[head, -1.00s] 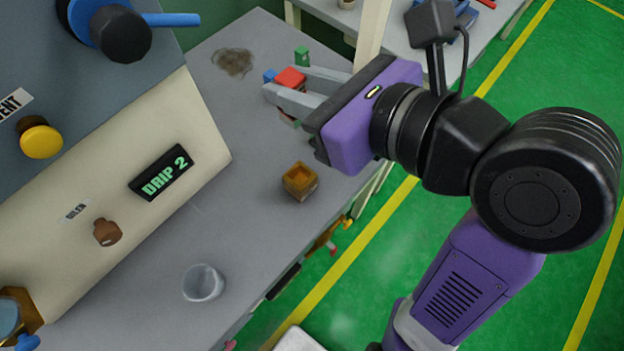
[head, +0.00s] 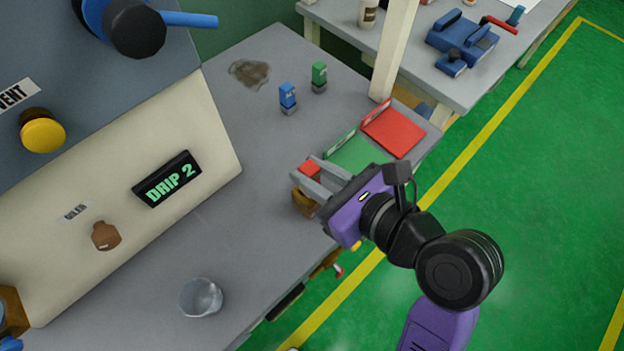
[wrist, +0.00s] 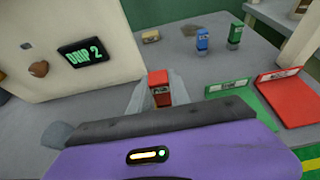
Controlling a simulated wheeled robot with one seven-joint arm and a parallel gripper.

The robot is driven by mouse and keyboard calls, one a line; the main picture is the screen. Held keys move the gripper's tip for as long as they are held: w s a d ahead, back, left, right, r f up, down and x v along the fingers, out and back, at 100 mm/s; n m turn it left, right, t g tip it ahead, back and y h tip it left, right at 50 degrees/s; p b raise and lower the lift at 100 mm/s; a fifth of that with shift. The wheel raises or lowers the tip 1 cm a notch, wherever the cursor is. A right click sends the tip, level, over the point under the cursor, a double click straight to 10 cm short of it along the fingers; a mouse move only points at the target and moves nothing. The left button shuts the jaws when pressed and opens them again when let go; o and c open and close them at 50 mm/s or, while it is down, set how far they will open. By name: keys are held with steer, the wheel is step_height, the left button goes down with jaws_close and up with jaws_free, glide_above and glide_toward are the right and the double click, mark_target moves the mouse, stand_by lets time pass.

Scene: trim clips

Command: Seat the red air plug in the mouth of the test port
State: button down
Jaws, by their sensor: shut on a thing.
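The red air plug (head: 309,168) is held between the fingertips of my gripper (head: 308,178), shut on it. In the wrist view the plug (wrist: 159,80) stands roughly upright between the fingers (wrist: 155,98). The test port appears to be the square brass-coloured block (head: 304,204) near the bench's right edge. My gripper's fingers cover its upper part and its mouth in the head view. The plug shows just above the block in that picture; I cannot tell the height gap or whether they touch.
A blue plug (head: 288,97) and a green plug (head: 319,77) stand on the bench behind. A green tray (head: 358,153) and a red tray (head: 393,132) lie close beside my gripper. A clear cup (head: 201,297) stands at the front. The middle bench is clear.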

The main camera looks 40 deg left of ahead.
steer(key=shift+f, duration=1.6)
steer(key=shift+f, duration=0.1)
steer(key=c, duration=1.2)
jaws_free()
steer(key=shift+d+r, duration=0.2)
steer(key=shift+d, duration=0.1)
steer(key=w+v, duration=0.1)
steer(key=v, duration=1)
steer(key=shift+s+d+r, duration=0.15)
steer(key=shift+s, duration=0.35)
